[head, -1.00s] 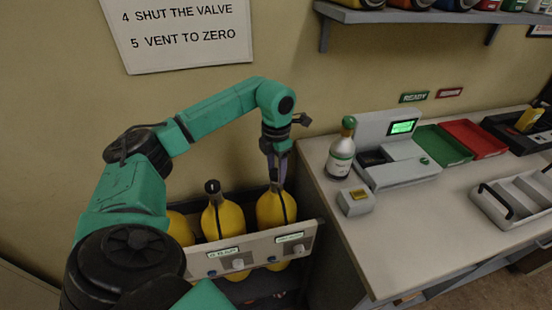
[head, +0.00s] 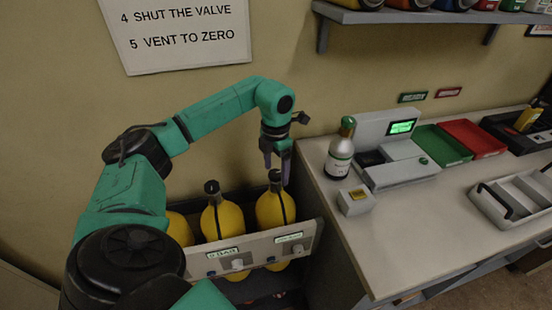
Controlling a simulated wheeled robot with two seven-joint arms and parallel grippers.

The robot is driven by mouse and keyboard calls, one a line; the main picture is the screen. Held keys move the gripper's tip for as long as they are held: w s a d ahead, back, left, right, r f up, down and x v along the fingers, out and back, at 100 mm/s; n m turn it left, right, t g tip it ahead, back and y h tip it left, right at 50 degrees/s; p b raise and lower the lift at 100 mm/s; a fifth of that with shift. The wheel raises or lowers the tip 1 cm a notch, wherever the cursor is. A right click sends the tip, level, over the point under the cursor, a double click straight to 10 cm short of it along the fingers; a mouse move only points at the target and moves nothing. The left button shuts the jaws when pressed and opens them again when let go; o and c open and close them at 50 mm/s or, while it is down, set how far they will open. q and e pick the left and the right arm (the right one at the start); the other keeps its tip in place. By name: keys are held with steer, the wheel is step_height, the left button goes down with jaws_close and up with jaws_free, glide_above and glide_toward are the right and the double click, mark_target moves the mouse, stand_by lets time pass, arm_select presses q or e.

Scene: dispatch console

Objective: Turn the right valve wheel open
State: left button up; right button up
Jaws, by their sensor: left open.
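The right yellow cylinder (head: 276,212) stands in a rack at the wall, left of the counter. Its dark top fitting (head: 274,176) sits at the neck, where I take the valve wheel to be; it is too small to tell how far it is turned. My left gripper (head: 276,170) points down over this neck. Its two fingers are apart, one to each side of or in front of the fitting; I cannot tell whether they touch it. My right gripper is not in view.
A middle cylinder (head: 222,218) and a partly hidden left one stand in the same rack. The rack's front panel (head: 261,248) has labels and pale knobs. The counter at right holds a bottle (head: 339,155), a small box (head: 356,201) and trays.

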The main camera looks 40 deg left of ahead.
arm_select(q)
step_height(320, 180, up, 8)
steer(key=shift+f+b, duration=0.1)
steer(key=shift+b, duration=0.35)
step_height(320, 180, up, 7)
steer(key=p, duration=0.4)
glide_above(276, 173)
steer(key=shift+b, duration=0.3)
steer(key=shift+f, duration=0.1)
